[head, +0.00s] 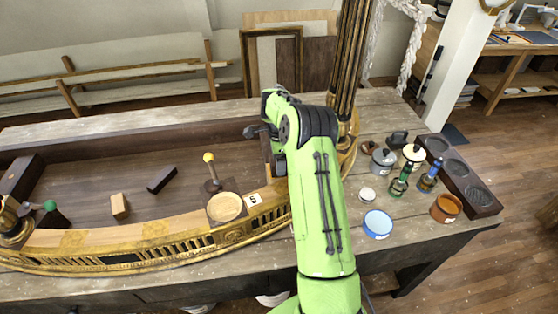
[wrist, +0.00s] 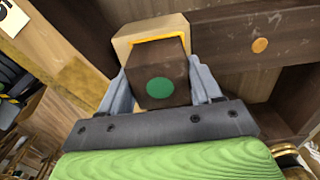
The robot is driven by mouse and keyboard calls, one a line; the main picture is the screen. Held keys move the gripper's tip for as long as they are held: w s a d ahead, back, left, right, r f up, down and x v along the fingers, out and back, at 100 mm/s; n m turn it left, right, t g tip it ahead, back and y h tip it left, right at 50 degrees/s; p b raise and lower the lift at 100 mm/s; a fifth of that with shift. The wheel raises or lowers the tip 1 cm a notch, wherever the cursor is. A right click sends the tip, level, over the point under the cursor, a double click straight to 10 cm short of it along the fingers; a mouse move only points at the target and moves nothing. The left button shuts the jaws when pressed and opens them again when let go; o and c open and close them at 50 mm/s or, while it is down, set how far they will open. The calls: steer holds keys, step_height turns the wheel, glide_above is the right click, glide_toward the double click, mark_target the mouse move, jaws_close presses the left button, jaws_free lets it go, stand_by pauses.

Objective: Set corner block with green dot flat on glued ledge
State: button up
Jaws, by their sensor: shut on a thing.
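In the wrist view, my gripper (wrist: 162,75) is shut on a dark brown block with a green dot (wrist: 160,87). Its grey fingers sit on the left and right sides of the block, and the dot faces the camera. Directly beyond the block is a pale wooden ledge (wrist: 150,31) with a yellow-orange glue line along its edge. The block overlaps the ledge in this view; I cannot tell whether they touch or whether the block lies flat.
The gilt console frame (head: 140,250) lies on the workbench (head: 420,240). Inside are a pale block (head: 119,206), a dark block (head: 161,179) and a yellow-knobbed piece (head: 211,171). Pots, bottles and a blue-rimmed dish (head: 378,224) stand right of my arm. An orange dot (wrist: 260,46) marks a dark inner wall.

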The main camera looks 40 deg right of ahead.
steer(key=o, duration=1.1)
steer(key=shift+o, duration=0.2)
steer(key=shift+f, duration=0.1)
step_height(320, 180, up, 16)
steer(key=p, duration=0.2)
steer(key=s+a+r+n+t+h+b, duration=0.1)
steer(key=s+a+r+n, duration=0.3)
steer(key=a+r+n, duration=0.3)
steer(key=s+a+r+n+t+b, duration=0.25)
steer(key=s+a+n, duration=0.75)
steer(key=s, duration=0.5)
steer(key=s+a+f+n+t, duration=0.1)
steer(key=s+a+f+n, duration=0.1)
steer(key=s, duration=0.3)
steer(key=s+a+f+n+t+y, duration=0.1)
steer(key=s+a+f+n, duration=0.2)
steer(key=s+a+n, duration=0.1)
steer(key=shift+s+f, duration=0.3)
steer(key=shift+s, duration=0.4)
